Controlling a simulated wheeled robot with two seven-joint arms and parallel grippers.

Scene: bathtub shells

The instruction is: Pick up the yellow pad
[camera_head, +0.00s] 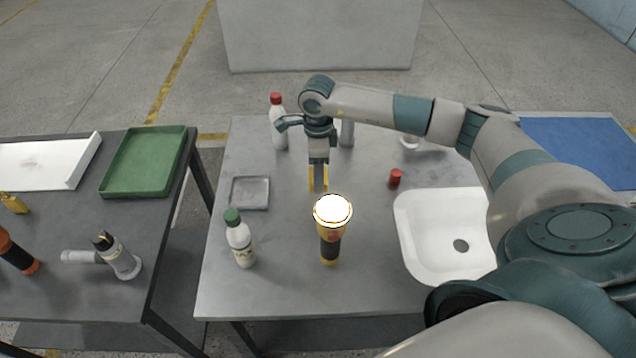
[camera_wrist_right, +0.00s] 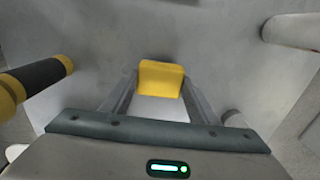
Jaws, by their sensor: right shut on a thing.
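The yellow pad (camera_wrist_right: 161,78) is between the fingertips of my right gripper (camera_head: 318,183). In the right wrist view, my right gripper (camera_wrist_right: 160,90) has a finger against each side of the pad, shut on it. In the head view, yellow shows at the fingertips, low over the grey table behind the flashlight. I cannot tell whether the pad is clear of the table. My left gripper is in neither view.
A yellow and black flashlight (camera_head: 330,240) stands just in front of the gripper. A green-capped bottle (camera_head: 240,240), a grey tray (camera_head: 250,193), a red-capped bottle (camera_head: 278,122), a red cap (camera_head: 395,177) and a white sink (camera_head: 425,255) are around it.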

